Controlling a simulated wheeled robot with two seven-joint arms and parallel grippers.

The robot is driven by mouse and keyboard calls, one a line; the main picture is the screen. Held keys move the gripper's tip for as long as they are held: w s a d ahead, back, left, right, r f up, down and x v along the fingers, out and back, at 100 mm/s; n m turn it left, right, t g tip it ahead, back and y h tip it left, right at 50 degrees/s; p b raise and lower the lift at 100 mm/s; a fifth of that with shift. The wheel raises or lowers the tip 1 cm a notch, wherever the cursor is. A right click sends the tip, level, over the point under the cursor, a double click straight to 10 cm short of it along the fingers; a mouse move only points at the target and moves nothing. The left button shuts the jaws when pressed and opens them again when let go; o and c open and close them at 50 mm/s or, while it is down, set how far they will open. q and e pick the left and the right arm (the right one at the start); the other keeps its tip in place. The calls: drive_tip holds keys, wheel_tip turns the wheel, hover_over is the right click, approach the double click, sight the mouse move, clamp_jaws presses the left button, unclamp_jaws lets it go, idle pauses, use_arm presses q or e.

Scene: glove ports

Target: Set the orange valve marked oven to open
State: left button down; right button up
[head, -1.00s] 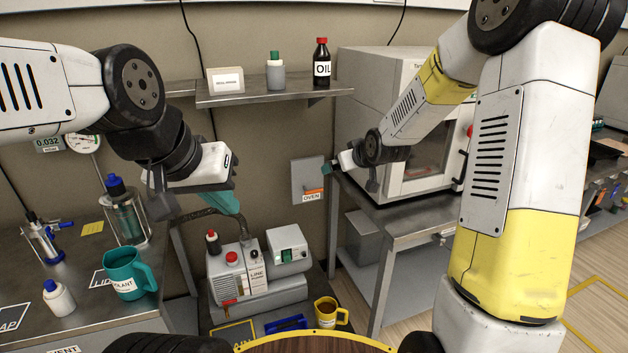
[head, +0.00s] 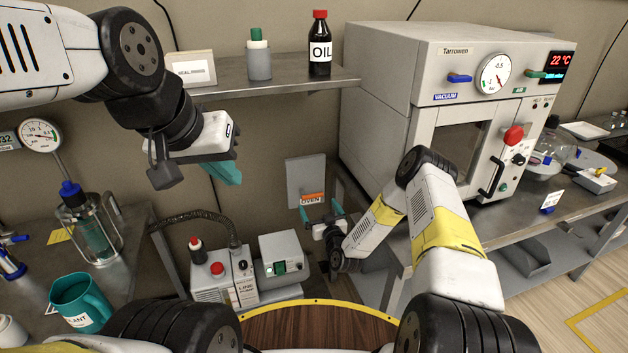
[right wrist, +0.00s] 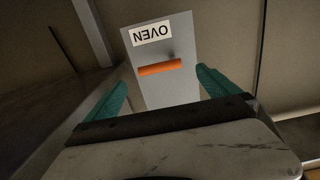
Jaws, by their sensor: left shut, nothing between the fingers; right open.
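The orange valve handle (head: 314,195) lies crosswise on a grey wall plate (head: 300,172), just above the white OVEN label (head: 311,202). In the right wrist view the handle (right wrist: 159,67) shows across the plate (right wrist: 165,95), with the label (right wrist: 152,33) upside down. My right gripper (head: 320,211) is open in front of the plate, just below the handle in the head view. Its teal fingers stand either side of the handle in the wrist view (right wrist: 162,80), apparently short of it. My left gripper (head: 226,173) is shut and empty, left of the plate.
The oven (head: 400,100) stands on a metal bench (head: 500,225) to the right of the plate. A shelf (head: 270,90) with an oil bottle (head: 320,50) is above. A pump (head: 225,275) sits below left. A round wooden table (head: 320,325) is in front.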

sight(313, 197)
drive_tip(key=x, duration=0.7)
drive_tip(key=shift+w+f, duration=0.1)
drive_tip(key=shift+w, duration=0.2)
drive_tip(key=shift+c, duration=0.2)
drive_tip(key=shift+a, duration=0.1)
drive_tip(key=c, duration=1.7)
drive_tip(key=shift+c, duration=0.3)
